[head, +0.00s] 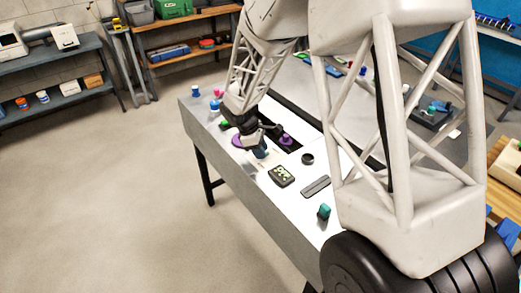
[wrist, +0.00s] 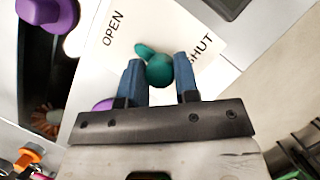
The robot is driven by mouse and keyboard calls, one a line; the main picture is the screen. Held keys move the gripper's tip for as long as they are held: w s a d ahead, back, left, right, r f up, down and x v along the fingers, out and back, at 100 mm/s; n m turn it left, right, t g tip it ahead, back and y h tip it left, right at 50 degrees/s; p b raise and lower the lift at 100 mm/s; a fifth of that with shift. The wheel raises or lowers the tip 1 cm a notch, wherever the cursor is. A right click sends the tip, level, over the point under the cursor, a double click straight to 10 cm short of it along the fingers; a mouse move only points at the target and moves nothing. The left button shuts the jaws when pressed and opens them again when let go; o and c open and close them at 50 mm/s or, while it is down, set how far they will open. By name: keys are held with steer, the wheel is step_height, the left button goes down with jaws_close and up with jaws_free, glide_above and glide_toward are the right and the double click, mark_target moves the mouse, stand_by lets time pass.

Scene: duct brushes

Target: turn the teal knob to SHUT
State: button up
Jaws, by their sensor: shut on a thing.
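The teal knob (wrist: 160,70) sits on a white plate (wrist: 90,75) between my gripper's two blue fingers in the wrist view. Its rounded pointer sticks out to the upper left, on the side of the word OPEN (wrist: 112,28). The word SHUT (wrist: 201,48) is printed on the right, partly covered by the right finger. My gripper (wrist: 158,78) is shut on the knob. In the head view, my gripper (head: 260,150) is low over the bench top, and it and my arm hide the knob there.
A purple knob (wrist: 45,12) stands at the upper left in the wrist view, beside a dark slot with a brush (wrist: 47,120). On the bench (head: 240,180) are a dark device (head: 281,176), a black ring (head: 307,158), a grey bar (head: 316,186) and a teal item (head: 323,212).

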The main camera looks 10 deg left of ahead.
steer(key=shift+m, duration=0.4)
steer(key=m+g, duration=0.1)
steer(key=m, duration=0.2)
steer(key=shift+m+g, duration=0.3)
steer(key=shift+g, duration=0.1)
steer(key=m, duration=0.2)
steer(key=m+g+y, duration=0.1)
steer(key=m, duration=0.1)
steer(key=shift+w+m+g, duration=0.1)
steer(key=shift+m+g, duration=0.2)
steer(key=m+y, duration=0.1)
steer(key=m, duration=0.3)
steer(key=shift+d+g+y, duration=0.1)
steer(key=shift+g+y, duration=0.3)
steer(key=m+y, duration=0.1)
steer(key=m, duration=0.3)
steer(key=shift+m+y, duration=0.3)
steer(key=shift+y, duration=0.1)
steer(key=o, duration=0.9)
steer(key=shift+w, duration=0.1)
